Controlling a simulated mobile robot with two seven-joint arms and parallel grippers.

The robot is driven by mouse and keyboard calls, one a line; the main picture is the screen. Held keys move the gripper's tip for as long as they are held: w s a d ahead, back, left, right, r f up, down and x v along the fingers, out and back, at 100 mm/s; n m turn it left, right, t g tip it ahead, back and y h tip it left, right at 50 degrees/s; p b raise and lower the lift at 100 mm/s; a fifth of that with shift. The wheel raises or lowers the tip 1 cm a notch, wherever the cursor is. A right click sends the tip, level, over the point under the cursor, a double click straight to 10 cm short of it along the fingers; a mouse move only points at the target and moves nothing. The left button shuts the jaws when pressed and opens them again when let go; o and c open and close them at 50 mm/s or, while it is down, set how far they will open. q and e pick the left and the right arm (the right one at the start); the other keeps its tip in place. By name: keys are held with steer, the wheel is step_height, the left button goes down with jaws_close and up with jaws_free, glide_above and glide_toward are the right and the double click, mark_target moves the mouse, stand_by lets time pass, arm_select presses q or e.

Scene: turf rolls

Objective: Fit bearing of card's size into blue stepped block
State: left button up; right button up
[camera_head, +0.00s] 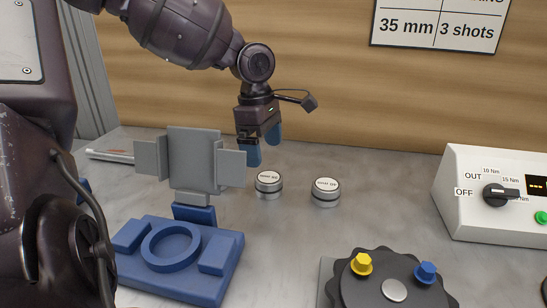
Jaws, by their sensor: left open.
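The card (437,27) on the back wall reads "35 mm" and "3 shots"; its top line is cut off. Two silver bearings with white labelled tops stand on the table, a left one (268,187) and a right one (326,193); their small print is too blurred to read surely. The blue stepped block (222,281) lies at the front left, with a raised ring around a round recess and a raised pad on each side. My left gripper (264,146) is open and empty, its blue fingers pointing down above and slightly left of the left bearing, apart from it. My right gripper is out of view.
A grey upright plate with side pieces (194,160) stands behind the block. A dark knobbed disc (394,276) with yellow and blue pegs is at the front right. A white control box (490,215) stands at right. The table between bearings and box is clear.

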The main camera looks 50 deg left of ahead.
mark_target(268, 177)
arm_select(q)
steer(key=shift+w+f, duration=0.1)
steer(key=shift+f, duration=0.65)
steer(key=shift+d+f, duration=0.1)
steer(key=shift+f, duration=0.25)
step_height(268, 177, down, 2)
steer(key=shift+w+f+b, duration=0.1)
steer(key=shift+b, duration=0.65)
steer(key=shift+w+d+f+b, duration=0.1)
steer(key=shift+f+b, duration=0.15)
steer(key=shift+f, duration=0.3)
steer(key=shift+w+d+f+b, duration=0.1)
steer(key=shift+f+b, duration=0.1)
steer(key=shift+f, duration=0.6)
steer(key=shift+r, duration=0.1)
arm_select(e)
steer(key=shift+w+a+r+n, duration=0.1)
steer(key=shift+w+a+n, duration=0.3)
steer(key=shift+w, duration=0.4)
